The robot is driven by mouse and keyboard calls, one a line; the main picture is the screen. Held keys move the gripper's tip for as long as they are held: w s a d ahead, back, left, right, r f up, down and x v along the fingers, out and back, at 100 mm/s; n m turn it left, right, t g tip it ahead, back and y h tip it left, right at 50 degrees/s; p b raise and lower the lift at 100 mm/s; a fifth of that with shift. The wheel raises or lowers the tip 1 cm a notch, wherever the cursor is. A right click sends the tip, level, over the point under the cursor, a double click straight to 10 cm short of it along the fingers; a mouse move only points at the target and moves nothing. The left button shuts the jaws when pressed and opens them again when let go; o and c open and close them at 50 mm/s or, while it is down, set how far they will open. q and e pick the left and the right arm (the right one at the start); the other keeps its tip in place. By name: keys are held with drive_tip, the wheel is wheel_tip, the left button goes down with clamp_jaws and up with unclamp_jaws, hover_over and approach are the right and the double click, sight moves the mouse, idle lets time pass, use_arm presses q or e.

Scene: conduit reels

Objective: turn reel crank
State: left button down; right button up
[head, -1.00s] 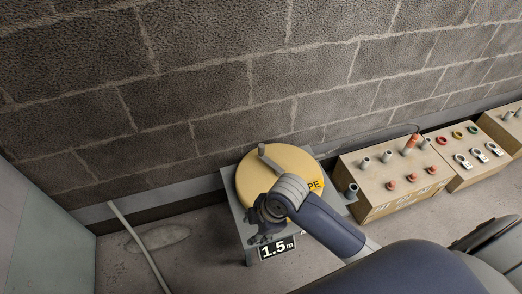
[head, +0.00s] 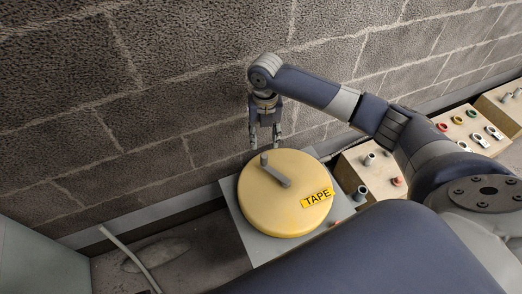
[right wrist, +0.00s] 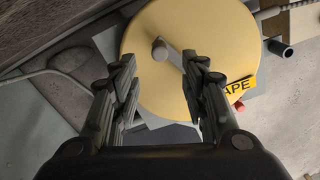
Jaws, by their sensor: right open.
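A round yellow reel (head: 290,210) marked TAPE lies flat on a grey base plate (head: 240,222) near the block wall. Its grey crank (head: 276,174) runs across the top, with an upright knob (head: 264,159) at the end towards the wall. My right gripper (head: 265,147) points down over the knob, its fingers apart. In the right wrist view the reel (right wrist: 200,30) and crank knob (right wrist: 159,50) show beyond the open fingers (right wrist: 164,72), with nothing between the fingertips that I can see held. My left gripper is not in view.
The block wall (head: 180,70) rises close behind the reel. Wooden boxes with pipe stubs and coloured rings (head: 456,119) stand to the right. A pale conduit (head: 130,258) rises at the lower left, beside a grey panel (head: 35,260).

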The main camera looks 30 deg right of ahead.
sight(264, 155)
wheel_tip(264, 155, down, 8)
drive_tip(key=shift+s+f+b, duration=0.1)
drive_tip(key=shift+f+b, duration=0.1)
drive_tip(key=shift+b, duration=0.8)
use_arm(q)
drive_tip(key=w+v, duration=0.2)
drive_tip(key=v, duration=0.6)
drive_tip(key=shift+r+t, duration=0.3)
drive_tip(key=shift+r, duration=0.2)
use_arm(e)
drive_tip(key=shift+f, duration=0.85)
drive_tip(key=shift+c, duration=0.2)
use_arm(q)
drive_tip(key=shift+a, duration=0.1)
use_arm(e)
clamp_jaws()
